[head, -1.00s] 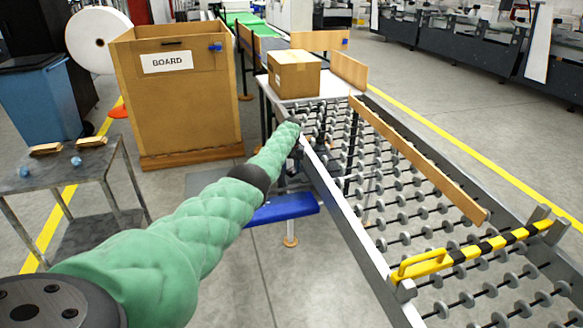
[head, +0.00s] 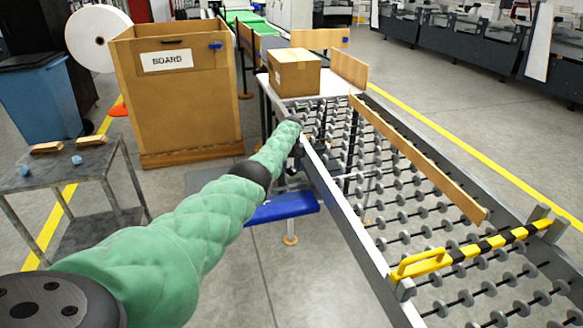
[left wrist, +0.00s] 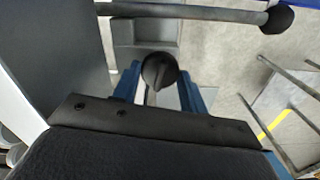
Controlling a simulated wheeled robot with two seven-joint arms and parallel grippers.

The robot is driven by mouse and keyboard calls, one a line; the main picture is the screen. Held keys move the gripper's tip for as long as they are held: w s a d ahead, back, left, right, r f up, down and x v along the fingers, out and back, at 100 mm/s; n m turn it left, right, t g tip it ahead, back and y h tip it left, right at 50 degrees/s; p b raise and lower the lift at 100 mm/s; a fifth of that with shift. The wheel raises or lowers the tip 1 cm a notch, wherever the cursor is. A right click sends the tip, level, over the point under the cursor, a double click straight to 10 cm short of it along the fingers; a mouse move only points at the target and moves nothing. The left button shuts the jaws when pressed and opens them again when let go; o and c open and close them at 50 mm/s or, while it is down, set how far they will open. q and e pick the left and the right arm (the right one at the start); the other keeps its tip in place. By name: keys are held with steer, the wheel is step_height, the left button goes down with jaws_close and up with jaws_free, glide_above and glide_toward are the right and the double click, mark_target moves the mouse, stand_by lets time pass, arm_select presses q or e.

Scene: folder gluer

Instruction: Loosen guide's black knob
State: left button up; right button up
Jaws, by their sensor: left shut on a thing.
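The guide's black knob (left wrist: 158,71) shows in the left wrist view as a dark round knob with a raised ridge. My left gripper (left wrist: 160,78) is shut on it, with one blue finger on each side. In the head view my green left arm reaches to the near side rail of the roller conveyor. There the knob is hidden, and the gripper can hardly be made out beyond the arm's end. My right gripper is in neither view.
A grey bar with a black ball end (left wrist: 279,18) runs close past the knob. The roller conveyor has a wooden guide board (head: 420,160) and a yellow-black bar (head: 470,251). A carton (head: 294,73) sits at its far end. A board bin (head: 190,115) and metal cart (head: 75,165) stand left.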

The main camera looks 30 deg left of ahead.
arm_select(q)
steer(key=o, duration=1)
steer(key=shift+c, duration=0.2)
steer(key=shift+r, duration=0.45)
step_height(320, 180, up, 3)
steer(key=shift+r, duration=0.2)
step_height(320, 180, up, 3)
steer(key=shift+f+b, duration=0.1)
steer(key=shift+b, duration=0.2)
steer(key=shift+r, duration=0.3)
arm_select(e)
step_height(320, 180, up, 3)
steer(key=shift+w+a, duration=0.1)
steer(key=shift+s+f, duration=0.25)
